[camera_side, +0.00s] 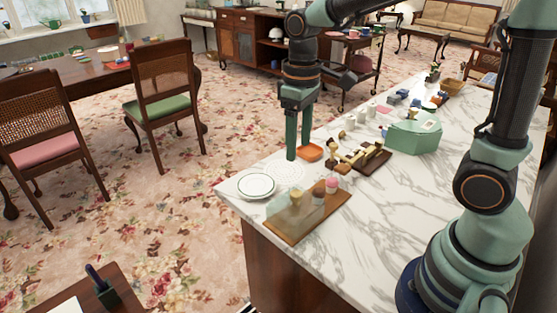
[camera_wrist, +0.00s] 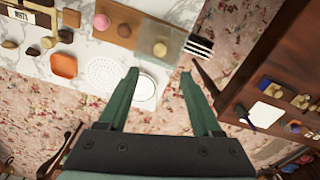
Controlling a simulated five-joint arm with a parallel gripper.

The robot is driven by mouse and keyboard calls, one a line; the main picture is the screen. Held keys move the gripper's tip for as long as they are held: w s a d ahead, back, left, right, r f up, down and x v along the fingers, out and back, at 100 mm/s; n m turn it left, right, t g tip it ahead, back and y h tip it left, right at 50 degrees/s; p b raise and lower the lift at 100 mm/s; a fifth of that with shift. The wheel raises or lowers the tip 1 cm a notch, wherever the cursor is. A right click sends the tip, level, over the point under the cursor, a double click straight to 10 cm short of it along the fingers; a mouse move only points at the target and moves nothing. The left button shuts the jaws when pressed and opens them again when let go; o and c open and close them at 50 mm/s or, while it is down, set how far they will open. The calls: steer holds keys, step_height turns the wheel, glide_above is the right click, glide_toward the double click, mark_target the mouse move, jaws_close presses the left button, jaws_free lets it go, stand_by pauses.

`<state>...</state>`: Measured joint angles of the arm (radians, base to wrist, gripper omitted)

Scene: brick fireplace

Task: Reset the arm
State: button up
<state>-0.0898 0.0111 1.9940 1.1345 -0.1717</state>
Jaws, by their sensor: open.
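My gripper (camera_side: 298,157) hangs pointing down over the marble counter (camera_side: 335,210), near its far left edge. In the wrist view my gripper (camera_wrist: 160,72) has its two green fingers spread apart with nothing between them. Below the fingers lie a white plate (camera_wrist: 145,88) and the floral carpet. In the side view the plate (camera_side: 256,185) lies left of the fingertips and an orange dish (camera_side: 311,152) is close to their right. I cannot tell the exact height of the fingertips over the counter.
A wooden board with a clear cover (camera_side: 296,208) and round items stands at the counter's near left. A white perforated mat (camera_wrist: 103,74) lies beside the plate. A brass-and-wood piece (camera_side: 358,157) and a green box (camera_side: 414,132) stand farther right. The counter's right front is bare.

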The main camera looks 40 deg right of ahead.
steer(key=s+d+r+m+t, duration=0.3)
steer(key=s+r+t, duration=0.1)
steer(key=s+t, duration=0.1)
steer(key=shift+s+r+t, duration=0.3)
steer(key=shift+s+r, duration=0.1)
steer(key=shift+s, duration=0.35)
